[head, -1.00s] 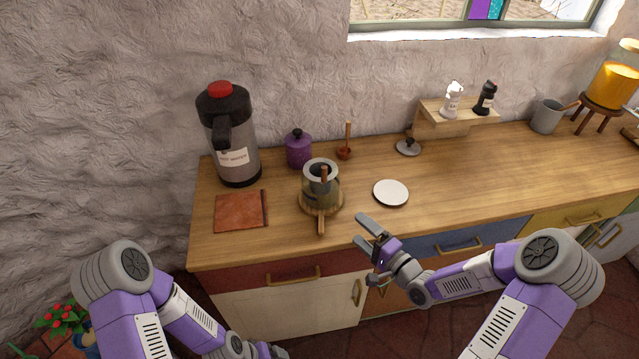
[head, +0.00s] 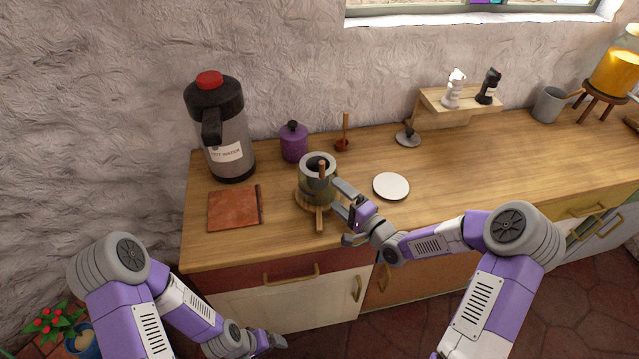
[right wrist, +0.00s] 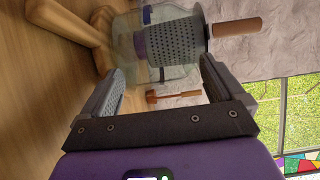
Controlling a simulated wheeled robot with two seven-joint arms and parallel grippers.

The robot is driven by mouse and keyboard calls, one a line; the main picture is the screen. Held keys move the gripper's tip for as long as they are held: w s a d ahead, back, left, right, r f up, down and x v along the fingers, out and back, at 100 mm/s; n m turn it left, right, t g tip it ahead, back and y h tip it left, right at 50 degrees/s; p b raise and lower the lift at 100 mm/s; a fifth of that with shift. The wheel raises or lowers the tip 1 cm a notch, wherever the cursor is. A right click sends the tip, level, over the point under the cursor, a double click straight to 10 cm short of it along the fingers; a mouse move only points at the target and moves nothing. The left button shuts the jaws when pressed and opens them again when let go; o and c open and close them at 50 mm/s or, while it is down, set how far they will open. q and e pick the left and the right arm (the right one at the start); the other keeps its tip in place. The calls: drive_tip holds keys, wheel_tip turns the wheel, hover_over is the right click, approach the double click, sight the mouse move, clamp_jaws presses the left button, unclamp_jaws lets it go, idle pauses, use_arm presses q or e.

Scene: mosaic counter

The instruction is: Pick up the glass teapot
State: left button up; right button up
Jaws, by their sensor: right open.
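The glass teapot (head: 318,187) stands upright on a round wooden stand (head: 301,202) near the counter's front, left of centre. It has a metal strainer inside and a wooden handle toward me. My right gripper (head: 338,197) is open and empty, just right of the teapot at body height. In the right wrist view its two fingers (right wrist: 160,78) are spread, with the glass body (right wrist: 128,45), strainer (right wrist: 170,42) and a wooden handle (right wrist: 238,27) just beyond. I cannot tell whether the fingertips touch the glass. My left gripper (head: 276,341) is low, below the counter front; its jaws are unclear.
A tall hot water dispenser (head: 226,140), purple jar (head: 293,144) and small wooden scoop (head: 343,140) stand behind. A brown tile (head: 232,208) lies left, a white saucer (head: 391,186) right. A metal lid (head: 407,138) is farther back.

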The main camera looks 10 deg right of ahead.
drive_tip(key=c, duration=1)
drive_tip(key=shift+r, duration=0.1)
drive_tip(key=shift+r, duration=0.1)
